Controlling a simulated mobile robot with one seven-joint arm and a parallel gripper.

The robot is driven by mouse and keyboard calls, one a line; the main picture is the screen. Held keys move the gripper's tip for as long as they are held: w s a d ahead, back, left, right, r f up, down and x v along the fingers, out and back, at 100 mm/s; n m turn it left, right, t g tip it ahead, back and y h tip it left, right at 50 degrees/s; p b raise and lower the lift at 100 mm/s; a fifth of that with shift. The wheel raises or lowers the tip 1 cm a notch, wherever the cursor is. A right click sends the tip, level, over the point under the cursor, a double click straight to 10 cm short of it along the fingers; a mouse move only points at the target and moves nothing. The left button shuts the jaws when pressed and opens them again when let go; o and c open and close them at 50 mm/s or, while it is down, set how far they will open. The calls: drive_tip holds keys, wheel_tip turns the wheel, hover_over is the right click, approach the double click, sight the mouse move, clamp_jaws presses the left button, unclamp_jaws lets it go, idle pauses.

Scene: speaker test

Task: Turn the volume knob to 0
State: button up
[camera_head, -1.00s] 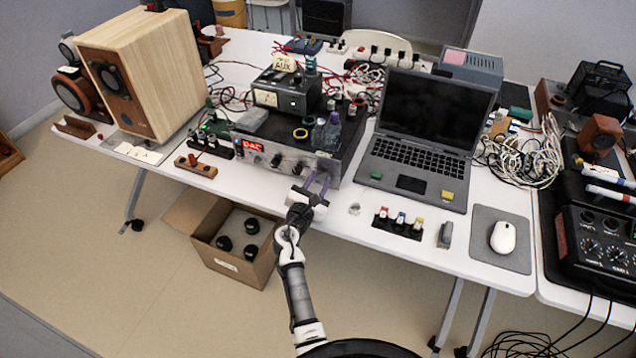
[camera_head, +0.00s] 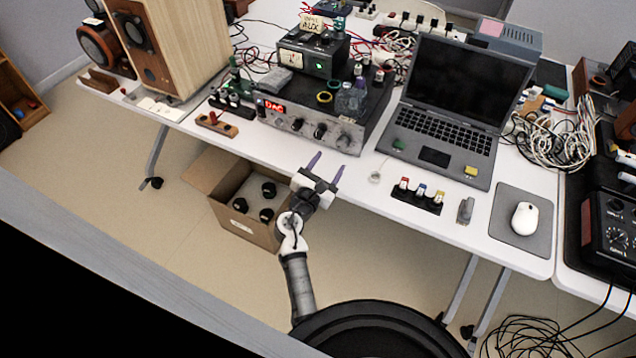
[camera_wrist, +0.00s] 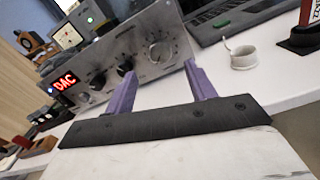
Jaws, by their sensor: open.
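The amplifier (camera_head: 280,119) is a silver-fronted box with a red lit "DAC" display, near the front edge of the white table. Its front panel carries several knobs: a dark one (camera_head: 320,131) at mid-panel and a silver one (camera_head: 343,142) at the right end. In the wrist view the silver knob (camera_wrist: 160,50) shows between the fingers, beyond their tips, with the dark knob (camera_wrist: 125,68) to its left. I cannot read which is the volume knob or its setting. My gripper (camera_head: 327,165), with purple fingers, is open, empty and apart from the panel.
A small white ring-shaped item (camera_head: 375,177) lies right of the amplifier, with the laptop (camera_head: 440,140) behind it. A block with colored-top switches (camera_head: 418,196) is further right. An open cardboard box (camera_head: 215,175) stands on the floor below the table edge.

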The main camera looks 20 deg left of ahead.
drive_tip(key=s+b, duration=0.1)
drive_tip(key=s, duration=0.5)
drive_tip(key=shift+s, duration=0.35)
drive_tip(key=shift+a, duration=0.1)
